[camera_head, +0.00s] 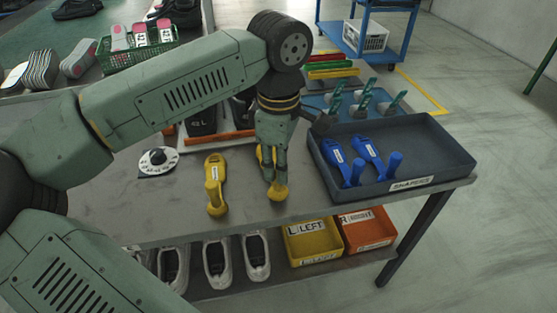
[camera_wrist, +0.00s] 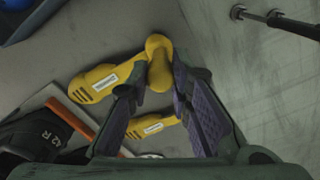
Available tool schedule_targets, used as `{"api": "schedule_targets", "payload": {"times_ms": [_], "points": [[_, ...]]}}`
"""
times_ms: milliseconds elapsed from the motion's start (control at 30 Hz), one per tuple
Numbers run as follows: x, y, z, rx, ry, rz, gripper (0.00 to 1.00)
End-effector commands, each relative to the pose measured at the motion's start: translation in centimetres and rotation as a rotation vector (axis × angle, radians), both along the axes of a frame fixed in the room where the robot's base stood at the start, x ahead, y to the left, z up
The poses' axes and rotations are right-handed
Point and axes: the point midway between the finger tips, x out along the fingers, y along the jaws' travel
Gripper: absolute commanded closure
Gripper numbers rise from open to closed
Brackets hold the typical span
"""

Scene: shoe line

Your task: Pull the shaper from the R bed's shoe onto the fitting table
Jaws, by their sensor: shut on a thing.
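My gripper (camera_head: 272,180) is shut on the knob of a yellow shaper (camera_head: 278,193), low over the grey fitting table (camera_head: 310,208). In the wrist view the held yellow shaper (camera_wrist: 102,80) has its rounded knob between my fingertips (camera_wrist: 160,92), with its labelled body stretching left. It lies clear of the shoes; whether it touches the tabletop is hard to tell. A second yellow shaper (camera_head: 213,183) lies to the left, and it is partly hidden behind my fingers in the wrist view (camera_wrist: 152,127). The dark R shoe (camera_wrist: 38,135) sits beyond on its bed, mostly hidden by my arm in the head view.
A dark tray (camera_head: 440,142) with two blue shapers (camera_head: 368,157) stands close to the right. A white dial (camera_head: 158,161) lies to the left. Green-handled tools (camera_head: 362,104) stand on a blue mat behind. Shoes and yellow and orange bins (camera_head: 313,243) sit on the lower shelf.

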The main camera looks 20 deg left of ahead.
Motion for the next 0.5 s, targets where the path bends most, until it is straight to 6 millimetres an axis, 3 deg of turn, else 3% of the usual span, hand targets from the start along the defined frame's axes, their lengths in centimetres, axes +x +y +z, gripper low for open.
{"api": "schedule_targets", "payload": {"times_ms": [233,267,500], "points": [[0.0,0.01,-0.02,0.0,0.0,0.0,1.0],[0.0,0.0,-0.02,0.0,0.0,0.0,0.79],[0.0,0.0,-0.02,0.0,0.0,0.0,0.63]]}}
